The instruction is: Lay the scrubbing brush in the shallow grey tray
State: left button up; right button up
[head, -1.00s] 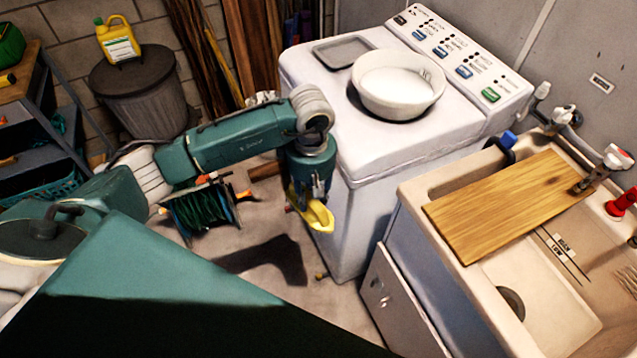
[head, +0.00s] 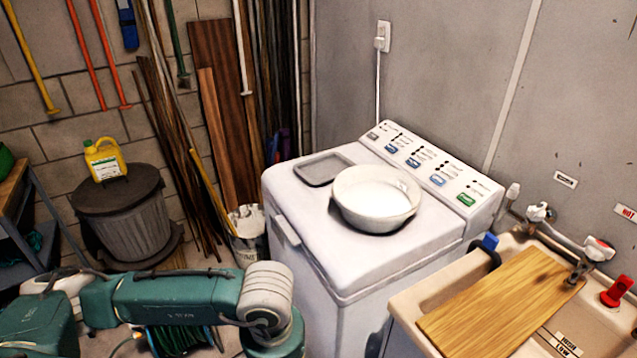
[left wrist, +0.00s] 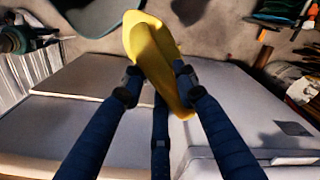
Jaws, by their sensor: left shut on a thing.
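The shallow grey tray (head: 322,169) lies flat and empty on the washing machine's top, left of a white basin. In the left wrist view my left gripper (left wrist: 155,85) is shut on a long yellow oval thing, seemingly the scrubbing brush (left wrist: 150,42). No bristles show from this side. The brush is held in the air, with the floor and pale panels behind it. In the head view my left arm reaches in low from the left, and its gripper and the brush are below the picture's bottom edge. My right gripper is in neither view.
The white basin (head: 377,200) stands close right of the tray on the washing machine (head: 300,228). The control panel (head: 430,170) rises behind. A sink with a wooden board (head: 500,305) is at right. A dark bin (head: 125,215) stands at left.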

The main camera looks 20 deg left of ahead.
aim_at(325, 171)
jog(key=i+j, duration=0.15)
jog(key=j, duration=0.3)
jog(key=i+j, duration=0.1)
jog(key=j, duration=0.4)
jog(key=i+j, duration=0.15)
jog(key=j, duration=0.3)
jog(key=i+j, duration=0.1)
jog(key=j, duration=0.4)
jog(key=i+j+z, duration=0.1)
jog(key=j, duration=0.35)
